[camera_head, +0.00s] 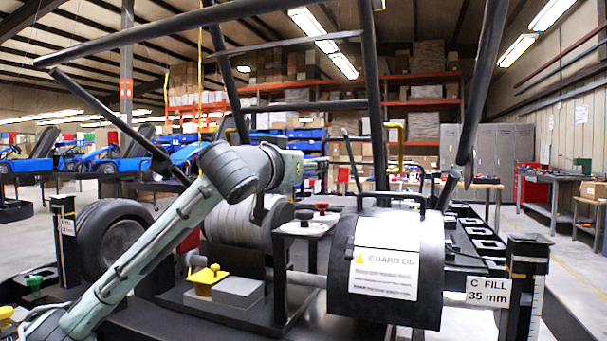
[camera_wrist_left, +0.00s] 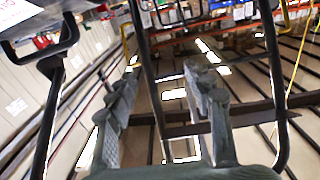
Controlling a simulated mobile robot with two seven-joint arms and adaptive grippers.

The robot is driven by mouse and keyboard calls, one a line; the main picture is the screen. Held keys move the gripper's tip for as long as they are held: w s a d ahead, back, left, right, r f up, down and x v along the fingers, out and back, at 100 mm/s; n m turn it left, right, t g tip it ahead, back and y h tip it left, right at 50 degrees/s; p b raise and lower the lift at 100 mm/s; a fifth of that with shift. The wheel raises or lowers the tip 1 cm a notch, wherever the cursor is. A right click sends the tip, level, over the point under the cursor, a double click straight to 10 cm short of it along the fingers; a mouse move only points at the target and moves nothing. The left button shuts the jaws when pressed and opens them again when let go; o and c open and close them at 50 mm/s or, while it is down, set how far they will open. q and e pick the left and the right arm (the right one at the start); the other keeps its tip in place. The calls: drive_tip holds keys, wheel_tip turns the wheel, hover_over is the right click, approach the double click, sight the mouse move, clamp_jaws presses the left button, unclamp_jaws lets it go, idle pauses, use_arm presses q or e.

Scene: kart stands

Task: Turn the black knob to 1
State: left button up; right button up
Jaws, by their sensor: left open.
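A small pale panel (camera_head: 308,229) in the middle of the head view carries a black knob (camera_head: 304,214) and a red knob (camera_head: 321,207). The black knob is small here, and I cannot read its setting or any numbers. My left arm reaches in from the lower left, its wrist above and left of the panel. My left gripper (camera_wrist_left: 161,72) is open in the left wrist view, with nothing between its fingers. It is apart from the black knob, which I cannot make out in that view. My right gripper is not in view.
A black guard drum (camera_head: 342,262) labelled GUARD ON stands right of the panel. A yellow knob on a grey box (camera_head: 238,292) sits in front. Dark frame tubes (camera_head: 372,95) cross above and behind the panel. A post with a C FILL sign (camera_head: 488,291) stands right.

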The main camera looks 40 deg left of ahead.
use_arm(q)
drive_tip(key=s+a+m+t+b, duration=0.1)
drive_tip(key=a+m+t, duration=0.1)
drive_tip(key=m, duration=0.4)
drive_tip(key=m+g+h+b, duration=0.2)
drive_tip(key=m+h+b, duration=0.35)
drive_tip(key=m, duration=2.85)
approach(298, 215)
drive_tip(key=w+h+p, duration=0.1)
drive_tip(key=w+h, duration=0.1)
drive_tip(key=w, duration=0.1)
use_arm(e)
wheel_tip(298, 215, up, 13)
use_arm(q)
drive_tip(key=p+x, duration=0.1)
drive_tip(key=x, duration=0.1)
drive_tip(key=p+x, duration=0.1)
drive_tip(key=x, duration=0.1)
drive_tip(key=p+x, duration=0.1)
drive_tip(key=x, duration=0.2)
drive_tip(key=shift+a+f+p, duration=0.1)
drive_tip(key=shift+a+p, duration=0.2)
drive_tip(key=shift+p, duration=0.05)
drive_tip(key=shift+w+y, duration=0.15)
drive_tip(key=shift+y, duration=0.1)
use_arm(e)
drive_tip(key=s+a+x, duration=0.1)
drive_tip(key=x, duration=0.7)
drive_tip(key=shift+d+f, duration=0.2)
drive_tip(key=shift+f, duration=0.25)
